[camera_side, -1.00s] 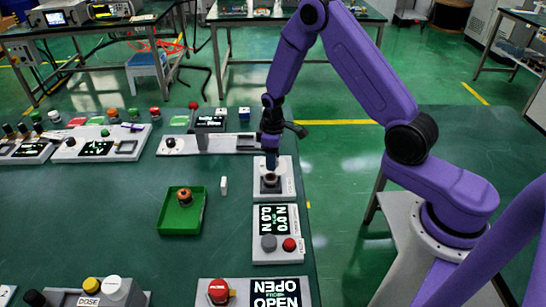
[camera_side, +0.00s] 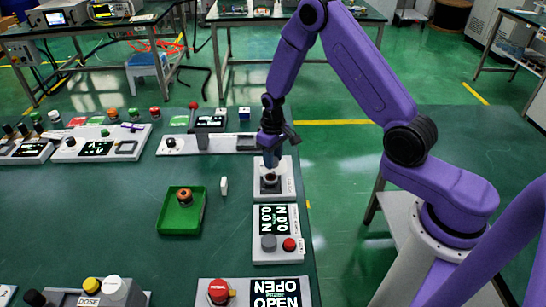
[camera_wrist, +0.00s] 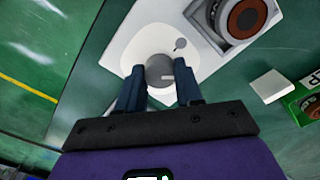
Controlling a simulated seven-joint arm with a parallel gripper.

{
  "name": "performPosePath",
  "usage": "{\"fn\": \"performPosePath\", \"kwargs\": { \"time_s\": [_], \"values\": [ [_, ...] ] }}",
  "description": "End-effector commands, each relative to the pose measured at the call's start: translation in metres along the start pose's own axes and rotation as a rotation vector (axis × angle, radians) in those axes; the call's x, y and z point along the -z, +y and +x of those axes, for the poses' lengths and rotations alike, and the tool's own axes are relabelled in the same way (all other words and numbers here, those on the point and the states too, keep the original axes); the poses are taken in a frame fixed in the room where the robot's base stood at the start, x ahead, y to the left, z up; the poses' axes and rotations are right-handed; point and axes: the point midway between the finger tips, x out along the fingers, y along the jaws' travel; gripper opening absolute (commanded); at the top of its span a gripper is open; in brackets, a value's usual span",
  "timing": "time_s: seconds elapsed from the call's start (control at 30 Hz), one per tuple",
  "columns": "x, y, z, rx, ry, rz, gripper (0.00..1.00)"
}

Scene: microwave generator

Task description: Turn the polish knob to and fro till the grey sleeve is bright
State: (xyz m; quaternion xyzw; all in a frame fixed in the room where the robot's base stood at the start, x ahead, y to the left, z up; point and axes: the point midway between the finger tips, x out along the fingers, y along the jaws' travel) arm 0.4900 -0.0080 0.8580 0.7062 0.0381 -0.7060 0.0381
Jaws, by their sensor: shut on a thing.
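My gripper (camera_wrist: 160,76) is shut on the polish knob (camera_wrist: 159,68), a round grey knob with a pale mark, on a white plate (camera_wrist: 125,45). One blue finger stands on each side of it. In the side view my gripper (camera_side: 270,162) reaches down to the back part of the white station (camera_side: 287,183) and hides the knob. The grey sleeve (camera_wrist: 220,22) sits in a square holder beside the knob, with a brown core inside it. It also shows as a small dark ring in the side view (camera_side: 270,180); its brightness is hard to judge.
A green tray (camera_side: 168,222) with an orange-brown spool stands to the left, and a small white block (camera_side: 224,186) lies between tray and station. A display panel with grey and red buttons (camera_side: 277,246) stands in front. Open tabletop lies left of the tray.

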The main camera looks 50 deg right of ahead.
Motion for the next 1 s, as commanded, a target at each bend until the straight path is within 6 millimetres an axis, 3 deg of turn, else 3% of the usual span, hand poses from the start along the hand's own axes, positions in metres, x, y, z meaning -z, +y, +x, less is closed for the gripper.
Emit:
{"fn": "performPosePath", "kwargs": {
  "time_s": [0.5, 1.0],
  "values": [
    [-0.0003, 0.0003, -0.0005, 0.000, -0.002, 0.464, 0.05],
    [-0.0004, 0.0002, -0.0005, 0.000, -0.002, 0.685, 0.05]
  ]
}}
